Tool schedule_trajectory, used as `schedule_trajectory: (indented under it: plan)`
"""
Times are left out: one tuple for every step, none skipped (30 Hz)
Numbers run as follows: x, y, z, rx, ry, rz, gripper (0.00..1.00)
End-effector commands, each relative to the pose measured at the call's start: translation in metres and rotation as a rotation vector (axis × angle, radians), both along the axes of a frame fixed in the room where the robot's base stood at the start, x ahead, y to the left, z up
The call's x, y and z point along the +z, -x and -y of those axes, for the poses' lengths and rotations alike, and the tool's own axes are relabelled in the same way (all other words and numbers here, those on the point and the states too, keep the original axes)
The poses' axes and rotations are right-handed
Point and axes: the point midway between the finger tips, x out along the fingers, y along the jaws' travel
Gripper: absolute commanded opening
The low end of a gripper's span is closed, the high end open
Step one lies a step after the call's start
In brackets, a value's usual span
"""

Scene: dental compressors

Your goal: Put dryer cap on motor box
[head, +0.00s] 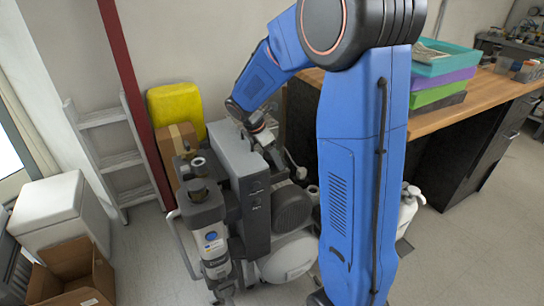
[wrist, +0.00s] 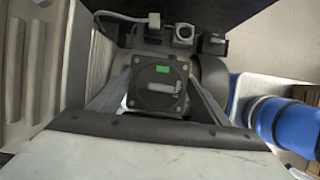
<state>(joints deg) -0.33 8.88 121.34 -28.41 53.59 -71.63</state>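The motor box (head: 239,155) is a tall grey box with a flat, light top and a dark front, standing upright in the compressor unit. My gripper (head: 262,138) is low over the rear right edge of its top in the head view. In the wrist view my gripper (wrist: 157,85) has its two angled fingers against the sides of a dark square piece with a green sticker, which looks like the dryer cap (wrist: 160,98). The cap's underside is hidden, and I cannot tell whether it touches the box. In the head view the fingertips are too small to read.
A dark cylinder unit (head: 211,240) stands left of the box, and a ribbed motor (head: 292,209) right of it. A yellow case (head: 177,105) and cardboard box (head: 178,138) stand behind. A wooden bench (head: 490,92) is at the right.

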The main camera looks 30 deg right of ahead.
Motion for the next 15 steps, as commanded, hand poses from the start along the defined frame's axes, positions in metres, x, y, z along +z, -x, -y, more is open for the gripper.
schedule_trajectory:
  plan:
    - [0.000, 0.000, 0.000, 0.000, 0.000, 0.000, 0.70]
    - [0.000, 0.000, 0.000, 0.000, 0.000, 0.000, 0.70]
    - [0.000, 0.000, 0.000, 0.000, 0.000, 0.000, 0.70]
    - [0.000, 0.000, 0.000, 0.000, 0.000, 0.000, 0.70]
    - [0.001, 0.000, 0.000, 0.000, 0.000, 0.000, 0.70]
    - [0.002, 0.000, 0.000, 0.000, 0.000, 0.001, 0.70]
    - [0.004, 0.000, 0.000, -0.001, 0.000, 0.001, 0.70]
    - [0.006, 0.000, -0.001, 0.001, 0.000, 0.002, 0.70]
    - [0.010, -0.001, -0.003, 0.001, 0.000, 0.002, 0.70]
    - [0.013, -0.001, -0.004, 0.001, 0.000, 0.003, 0.70]
    - [0.017, -0.001, -0.006, 0.001, 0.000, 0.003, 0.70]
    - [0.023, -0.001, -0.008, 0.001, 0.000, 0.003, 0.70]
    - [0.028, -0.001, -0.010, 0.001, 0.000, 0.003, 0.70]
    - [0.033, -0.001, -0.012, 0.002, 0.000, 0.004, 0.70]
    - [0.041, -0.001, -0.016, 0.002, 0.000, 0.004, 0.70]
